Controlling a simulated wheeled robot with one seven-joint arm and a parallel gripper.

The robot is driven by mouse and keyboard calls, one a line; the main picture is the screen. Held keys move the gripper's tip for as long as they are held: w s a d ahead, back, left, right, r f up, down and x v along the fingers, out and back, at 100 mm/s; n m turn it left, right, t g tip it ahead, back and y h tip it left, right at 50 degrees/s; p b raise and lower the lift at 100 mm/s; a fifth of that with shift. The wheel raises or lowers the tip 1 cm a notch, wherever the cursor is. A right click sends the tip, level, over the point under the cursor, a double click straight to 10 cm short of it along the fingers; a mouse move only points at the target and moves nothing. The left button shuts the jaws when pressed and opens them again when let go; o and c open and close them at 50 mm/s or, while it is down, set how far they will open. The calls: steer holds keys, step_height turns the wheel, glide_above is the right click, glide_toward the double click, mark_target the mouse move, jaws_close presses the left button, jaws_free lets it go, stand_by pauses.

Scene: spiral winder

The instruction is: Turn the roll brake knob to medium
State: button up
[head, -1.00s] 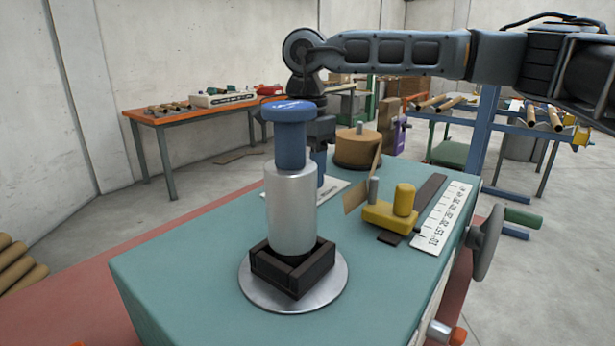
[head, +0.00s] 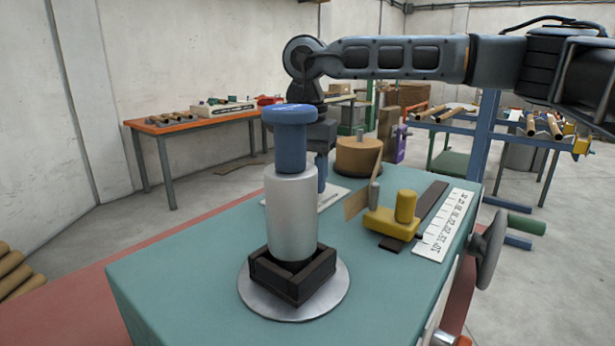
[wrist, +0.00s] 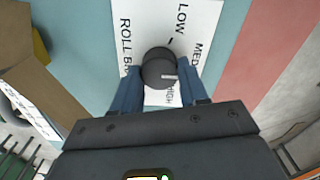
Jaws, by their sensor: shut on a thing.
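The roll brake knob (wrist: 160,68) is a dark grey round knob on a white label plate (wrist: 140,20) in the wrist view. The plate reads LOW at the top, MED to the upper right and HIGH below right. A pale mark on the knob lies on its lower right side, near the HIGH lettering. My gripper (wrist: 160,84) has its blue fingers on either side of the knob and is shut on it. In the head view my gripper (head: 322,172) is partly behind the silver cylinder, which hides the knob.
The silver cylinder (head: 291,215) with a blue cap stands in a dark square holder on the teal machine top (head: 190,270). A yellow block (head: 392,222), a white ruler (head: 446,225) and a brown roll (head: 358,155) are to the right. A handwheel (head: 490,245) sticks out at the right edge.

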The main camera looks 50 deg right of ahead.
steer(key=o, duration=1.1)
steer(key=shift+c, duration=0.2)
steer(key=shift+r, duration=0.1)
step_height(320, 180, up, 8)
steer(key=shift+f, duration=0.2)
